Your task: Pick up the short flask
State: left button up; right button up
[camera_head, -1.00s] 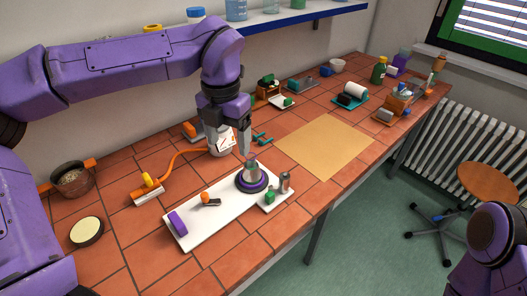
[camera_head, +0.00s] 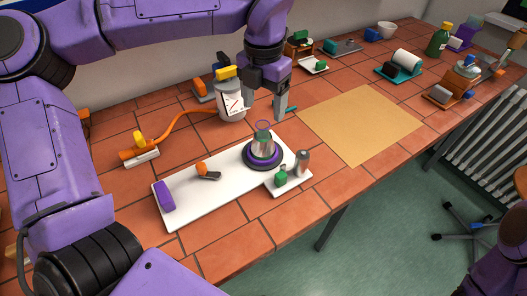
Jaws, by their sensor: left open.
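A short, clear-necked flask (camera_head: 262,144) with a silvery-grey body stands upright on a round black and purple base (camera_head: 263,160). The base is on the white board (camera_head: 215,193) in the middle of the bench. A greenish patch and a thin purple ring show at the flask's top. My left gripper (camera_head: 265,105) is open and empty, with its fingers pointing down. In the picture it is just above the flask and apart from it; the exact depth gap is hard to tell. My right arm shows only at the lower right edge; its gripper is out of view.
A white canister (camera_head: 231,101) with an orange hose is left of my left gripper. A tan mat (camera_head: 360,122) lies bare to the right.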

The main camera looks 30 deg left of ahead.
aim_at(262, 135)
pick_arm(q)
notch_tip(262, 135, down, 4)
jog(key=shift+s+a+f+p, duration=0.1)
jog(key=shift+s+f+p, duration=0.05)
jog(key=shift+p, duration=0.15)
notch_tip(262, 135, down, 5)
jog(key=shift+a+f+p, duration=0.1)
jog(key=shift+a+p, duration=0.05)
jog(key=shift+p, duration=0.6)
jog(key=shift+f, duration=0.4)
jog(key=c, duration=1.3)
